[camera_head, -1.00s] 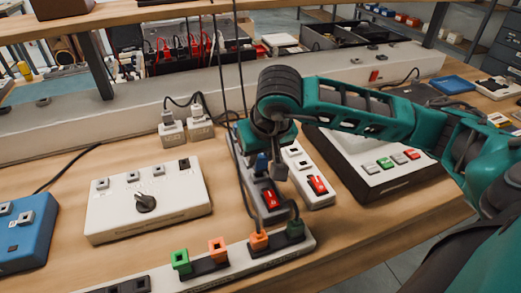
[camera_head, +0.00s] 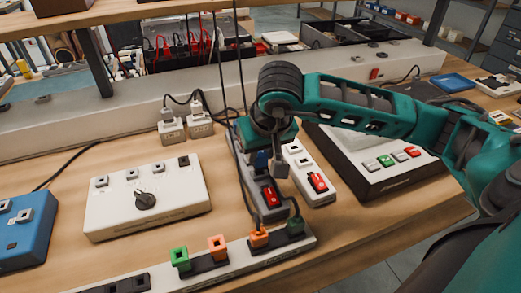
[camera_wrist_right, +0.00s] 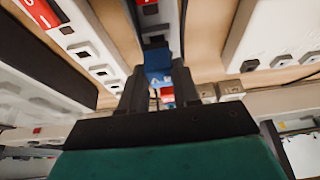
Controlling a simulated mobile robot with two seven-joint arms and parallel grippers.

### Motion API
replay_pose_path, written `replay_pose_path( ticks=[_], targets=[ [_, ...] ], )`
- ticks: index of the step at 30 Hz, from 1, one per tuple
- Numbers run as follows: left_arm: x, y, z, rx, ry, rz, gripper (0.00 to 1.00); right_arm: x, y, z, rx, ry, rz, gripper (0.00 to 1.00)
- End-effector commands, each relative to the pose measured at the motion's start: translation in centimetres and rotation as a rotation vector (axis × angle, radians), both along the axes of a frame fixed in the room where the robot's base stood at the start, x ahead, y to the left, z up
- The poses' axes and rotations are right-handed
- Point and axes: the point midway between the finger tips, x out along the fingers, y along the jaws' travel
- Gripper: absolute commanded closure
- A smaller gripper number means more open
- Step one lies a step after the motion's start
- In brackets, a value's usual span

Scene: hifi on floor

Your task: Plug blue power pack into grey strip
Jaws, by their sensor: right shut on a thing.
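The blue power pack (camera_wrist_right: 158,64) is between the fingers of my right gripper (camera_wrist_right: 157,90), seen in the right wrist view. In the head view a small patch of the blue power pack (camera_head: 261,159) shows beside my right gripper (camera_head: 270,165), which points down. The grey strip (camera_head: 249,183) lies under and just left of the gripper, with a red switch near its front end. In the right wrist view the grey strip (camera_wrist_right: 154,22) runs up from the pack, with dark sockets. I cannot tell whether the pack touches the strip or sits in a socket. My left gripper is out of view.
A white strip (camera_head: 296,160) with a red switch lies close on the right. White adapters (camera_head: 172,132) with cables stand behind. A long strip with coloured plugs (camera_head: 300,246) lies in front. Cables hang beside the gripper.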

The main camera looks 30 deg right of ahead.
Motion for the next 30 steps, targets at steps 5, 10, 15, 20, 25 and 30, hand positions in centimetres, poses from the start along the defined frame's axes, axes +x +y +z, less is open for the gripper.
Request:
replay_pose_path(
  ticks=[5, 10, 15, 20, 25, 30],
  targets=[
    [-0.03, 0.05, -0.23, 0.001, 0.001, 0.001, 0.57, -0.04, 0.0, 0.01, 0.0, -0.001, 0.0, 0.95],
    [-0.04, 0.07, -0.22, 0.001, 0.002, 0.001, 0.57, -0.04, 0.0, 0.04, 0.0, -0.001, 0.0, 0.95],
    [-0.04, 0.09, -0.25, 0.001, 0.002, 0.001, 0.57, -0.04, 0.0, 0.02, 0.0, -0.001, 0.0, 0.95],
    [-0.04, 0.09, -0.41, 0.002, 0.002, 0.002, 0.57, -0.03, 0.0, -0.11, 0.0, -0.001, 0.0, 0.95],
    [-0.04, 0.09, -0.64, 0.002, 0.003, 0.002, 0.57, -0.03, 0.0, -0.3, 0.0, -0.001, 0.0, 0.95],
    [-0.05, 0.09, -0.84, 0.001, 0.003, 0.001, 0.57, -0.03, 0.0, -0.48, -0.001, -0.001, 0.0, 0.95]
  ],
)
